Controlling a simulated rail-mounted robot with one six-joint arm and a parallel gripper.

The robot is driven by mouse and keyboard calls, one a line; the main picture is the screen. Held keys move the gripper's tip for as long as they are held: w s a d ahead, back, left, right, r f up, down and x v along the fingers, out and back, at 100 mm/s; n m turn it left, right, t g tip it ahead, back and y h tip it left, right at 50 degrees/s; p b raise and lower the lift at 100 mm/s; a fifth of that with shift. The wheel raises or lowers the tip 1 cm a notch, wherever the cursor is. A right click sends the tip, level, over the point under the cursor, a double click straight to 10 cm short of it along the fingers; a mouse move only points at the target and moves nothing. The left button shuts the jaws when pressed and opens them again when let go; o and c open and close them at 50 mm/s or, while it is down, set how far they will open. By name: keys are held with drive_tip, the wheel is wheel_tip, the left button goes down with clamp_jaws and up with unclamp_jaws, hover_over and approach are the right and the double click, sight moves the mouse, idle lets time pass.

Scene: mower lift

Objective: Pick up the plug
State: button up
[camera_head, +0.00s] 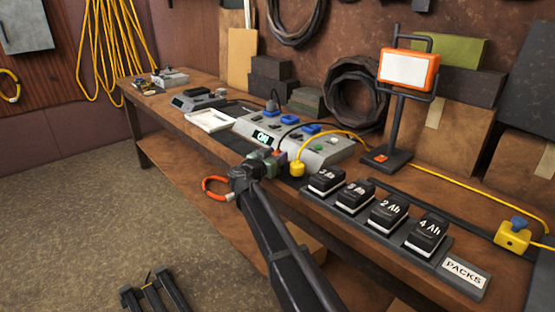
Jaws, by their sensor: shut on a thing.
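My gripper (274,158) is at the front edge of the workbench, just in front of a grey power unit (322,152) with a lit "ON" display. It is shut on a small orange-red plug (277,152), from which a dark cord seems to arc up and right. The jaws partly hide this plug. A yellow plug (297,169) with a yellow cable is just right of the jaws, against the unit's front; whether it touches them I cannot tell. A dark plug (272,103) stands upright at the unit's back.
Several battery packs (388,213) stand in a rack at right, close to my arm. A work lamp (408,72) stands behind them. A yellow connector box (513,237) lies at far right. A white tray (208,120) is left of the unit.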

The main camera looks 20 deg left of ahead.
sight(276, 154)
wheel_tip(276, 154, up, 20)
drive_tip(key=p, duration=2)
wheel_tip(276, 154, down, 20)
drive_tip(key=b, duration=2)
drive_tip(key=shift+f, duration=0.15)
drive_tip(key=shift+r, duration=0.35)
drive_tip(key=shift+f, duration=0.3)
drive_tip(key=o, duration=1)
drive_tip(key=shift+c, duration=0.2)
